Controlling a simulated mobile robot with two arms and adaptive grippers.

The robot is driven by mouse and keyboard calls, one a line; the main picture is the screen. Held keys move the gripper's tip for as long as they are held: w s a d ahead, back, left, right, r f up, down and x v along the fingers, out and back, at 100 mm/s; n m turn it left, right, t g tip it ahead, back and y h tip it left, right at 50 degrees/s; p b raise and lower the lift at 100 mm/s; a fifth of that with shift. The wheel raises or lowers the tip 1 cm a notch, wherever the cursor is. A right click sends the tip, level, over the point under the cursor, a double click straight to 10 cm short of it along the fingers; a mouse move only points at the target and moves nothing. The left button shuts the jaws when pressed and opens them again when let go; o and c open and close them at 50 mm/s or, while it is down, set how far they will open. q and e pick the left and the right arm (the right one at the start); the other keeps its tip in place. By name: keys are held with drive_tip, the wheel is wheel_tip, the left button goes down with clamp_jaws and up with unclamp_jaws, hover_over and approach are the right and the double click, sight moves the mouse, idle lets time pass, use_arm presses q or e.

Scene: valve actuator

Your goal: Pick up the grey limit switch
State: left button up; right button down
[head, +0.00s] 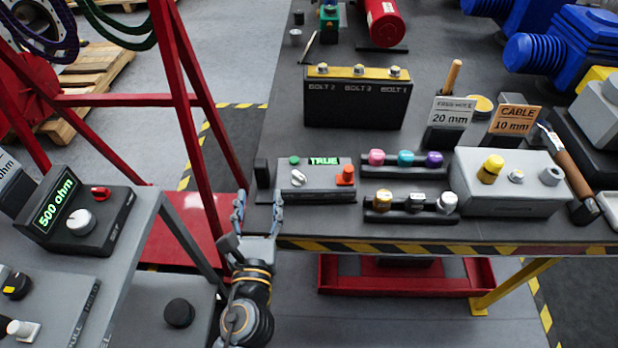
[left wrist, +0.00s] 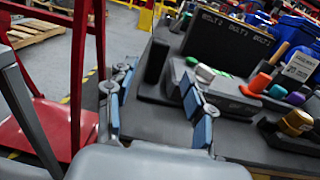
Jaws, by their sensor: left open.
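No part carries a limit switch label, so I cannot tell for sure which one it is. Grey candidates are a light grey piece (head: 298,177) on the console with the TRUE display and a grey knob (head: 447,202) at the right of the front rack. My left gripper (head: 260,195) is open and empty at the table's left front corner, left of the console (head: 325,178). In the left wrist view, its spread fingers (left wrist: 155,78) point toward a dark upright block (left wrist: 157,60), with the console beyond the right finger. My right gripper is not in view.
A black bolt box (head: 355,105) stands behind the console. A rack of coloured knobs (head: 405,172) and a grey box (head: 520,205) stand right of it. A red frame (head: 180,100) and a side bench with a 500 ohm meter (head: 75,225) are on the left.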

sight(261, 172)
use_arm(q)
drive_tip(key=w, duration=0.3)
drive_tip(key=shift+w+a, duration=0.1)
drive_tip(key=shift+w, duration=0.15)
drive_tip(key=shift+w+a+r, duration=0.1)
drive_tip(key=shift+w+r, duration=0.05)
drive_tip(key=shift+w, duration=0.4)
drive_tip(key=w, duration=0.4)
drive_tip(key=shift+w+a, duration=0.2)
drive_tip(key=shift+s, duration=0.1)
drive_tip(key=shift+c, duration=0.2)
clamp_jaws()
drive_tip(key=shift+r, duration=0.15)
